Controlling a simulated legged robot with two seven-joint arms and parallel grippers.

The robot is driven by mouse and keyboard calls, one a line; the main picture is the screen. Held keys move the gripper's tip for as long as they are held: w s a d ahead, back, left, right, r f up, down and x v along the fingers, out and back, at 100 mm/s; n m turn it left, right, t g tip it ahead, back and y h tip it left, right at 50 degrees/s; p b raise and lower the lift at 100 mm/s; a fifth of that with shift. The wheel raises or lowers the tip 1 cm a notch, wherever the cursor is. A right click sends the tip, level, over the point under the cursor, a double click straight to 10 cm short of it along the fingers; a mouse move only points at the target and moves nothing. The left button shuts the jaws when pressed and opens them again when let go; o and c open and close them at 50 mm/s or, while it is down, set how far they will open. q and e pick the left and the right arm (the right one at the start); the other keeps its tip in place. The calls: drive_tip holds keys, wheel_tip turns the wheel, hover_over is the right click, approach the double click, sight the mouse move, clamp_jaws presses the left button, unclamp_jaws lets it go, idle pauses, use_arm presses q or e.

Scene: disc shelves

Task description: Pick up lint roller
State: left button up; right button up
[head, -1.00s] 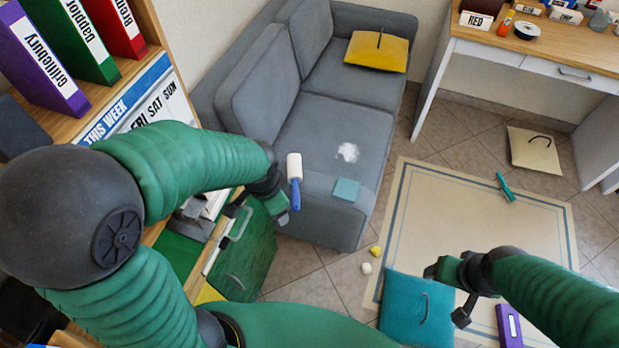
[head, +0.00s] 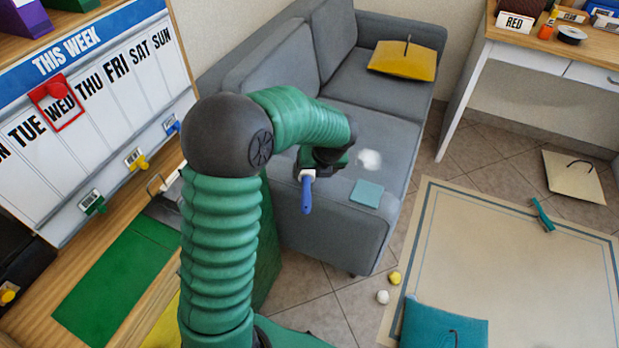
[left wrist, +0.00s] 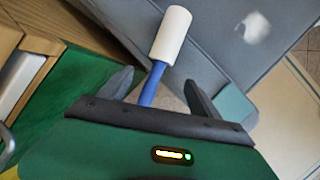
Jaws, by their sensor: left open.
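The lint roller, with a white roll and a blue handle (head: 306,196), shows at the near left part of the grey sofa in the head view. In the left wrist view its white roll (left wrist: 171,36) points away from me and its blue handle (left wrist: 152,84) runs back between my fingers. My left gripper (left wrist: 158,80) is open, with one finger on each side of the handle. Whether a finger touches it, I cannot tell. In the head view my left gripper (head: 322,170) is partly hidden by my arm, beside the roller. My right gripper is out of view.
The grey sofa (head: 330,220) bears a white lint patch (head: 369,160), a teal square (head: 367,193) and a yellow cushion (head: 402,64). A wooden shelf with a week board (head: 95,100) stands left. A teal cushion (head: 440,325) and two small balls lie on the floor.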

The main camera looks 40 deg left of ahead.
sight(308, 178)
use_arm(q)
drive_tip(key=x, duration=0.2)
drive_tip(key=shift+a+f+b, duration=0.1)
drive_tip(key=shift+f+b, duration=0.2)
drive_tip(key=shift+f, duration=0.05)
drive_tip(key=b+x, duration=0.2)
drive_tip(key=x, duration=0.1)
drive_tip(key=b+x, duration=0.1)
drive_tip(key=x, duration=0.1)
drive_tip(key=shift+w+a+r, duration=0.1)
drive_tip(key=shift+w, duration=0.2)
drive_tip(key=shift+w+a, duration=0.1)
drive_tip(key=shift+a, duration=0.05)
drive_tip(key=shift+c, duration=0.3)
clamp_jaws()
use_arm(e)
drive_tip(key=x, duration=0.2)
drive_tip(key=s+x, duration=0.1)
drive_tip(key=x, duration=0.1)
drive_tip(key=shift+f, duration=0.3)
use_arm(q)
drive_tip(key=shift+r, duration=0.15)
